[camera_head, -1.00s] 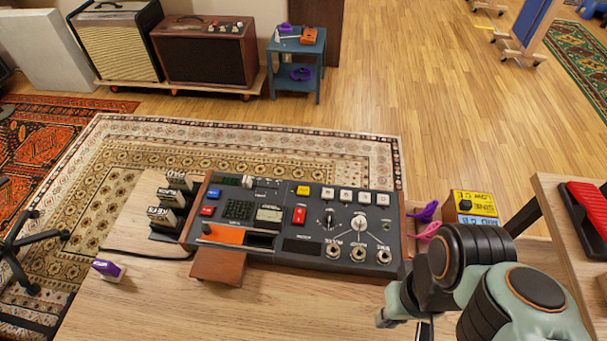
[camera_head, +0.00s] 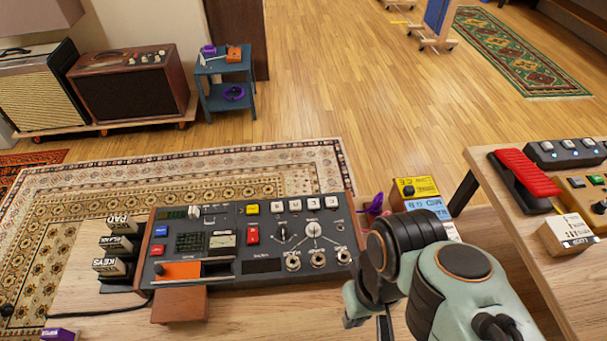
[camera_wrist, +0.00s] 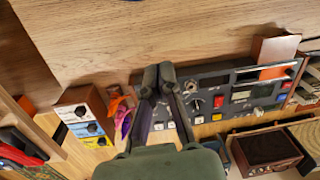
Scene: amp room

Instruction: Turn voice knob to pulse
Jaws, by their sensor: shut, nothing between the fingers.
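The dark control panel (camera_head: 240,247) with wooden ends lies on the table. Toward its right sit a dark knob with a white pointer (camera_head: 281,233) and a pale round knob (camera_head: 314,229); their lettering is too small to tell which is the voice knob. The dark knob also shows in the wrist view (camera_wrist: 196,105). My gripper (camera_wrist: 158,72) is shut and empty, its fingertips appearing over the jack end of the panel and partly hiding that area. In the head view my arm is right of the panel's front corner, and the fingers are mostly hidden.
Silver jacks (camera_head: 318,258) line the panel's front, with white buttons (camera_head: 296,206) behind the knobs. A purple clip (camera_head: 373,204) and a yellow-and-blue box (camera_head: 417,190) stand to the right. A side table with a red pedal (camera_head: 527,173) is farther right. Bare tabletop lies in front.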

